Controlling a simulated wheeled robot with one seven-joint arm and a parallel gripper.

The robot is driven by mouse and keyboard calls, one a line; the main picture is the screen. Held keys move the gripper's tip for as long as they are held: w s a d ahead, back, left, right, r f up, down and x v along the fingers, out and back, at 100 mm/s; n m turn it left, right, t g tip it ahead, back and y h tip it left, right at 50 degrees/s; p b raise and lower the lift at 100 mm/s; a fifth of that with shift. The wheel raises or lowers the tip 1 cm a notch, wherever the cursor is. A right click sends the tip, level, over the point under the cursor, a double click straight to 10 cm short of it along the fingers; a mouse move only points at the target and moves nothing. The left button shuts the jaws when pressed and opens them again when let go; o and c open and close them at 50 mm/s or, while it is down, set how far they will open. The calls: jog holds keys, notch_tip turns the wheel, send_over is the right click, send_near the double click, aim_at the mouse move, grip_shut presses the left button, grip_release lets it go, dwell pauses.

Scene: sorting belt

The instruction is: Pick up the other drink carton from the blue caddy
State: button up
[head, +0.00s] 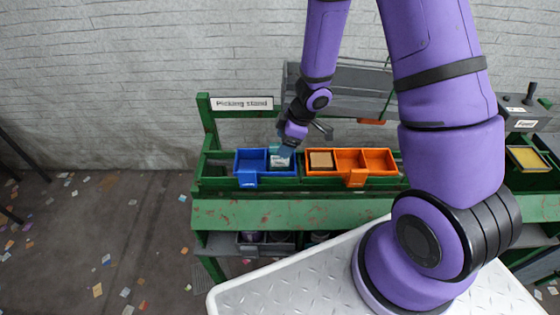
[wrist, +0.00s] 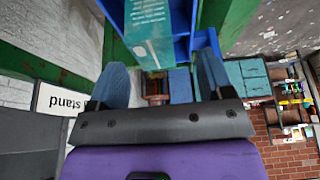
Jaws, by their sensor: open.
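The blue caddy (head: 248,183) stands on the green picking stand, and its left compartment looks empty. A teal and white drink carton (head: 279,163) is in its right compartment, and it also shows in the wrist view (wrist: 150,32). My gripper (head: 284,151) is at that right compartment, just over the carton. In the wrist view my gripper (wrist: 163,74) is open, with its two blue fingers apart and the carton ahead between them. I cannot tell whether a finger touches the carton. The caddy wall (wrist: 181,22) shows beside the carton.
An orange caddy (head: 356,180) stands just right of the blue one, with a brown block (head: 321,160) in its left compartment. A grey panel (head: 345,92) rises behind the stand. Dark bins (head: 266,242) sit on the lower shelf. Litter covers the floor at left.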

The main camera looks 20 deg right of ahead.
aim_at(280, 159)
jog(key=shift+d+x, duration=0.2)
jog(key=shift+x, duration=2.65)
jog(key=shift+w, duration=0.15)
jog(key=c, duration=1)
jog(key=shift+r, duration=0.15)
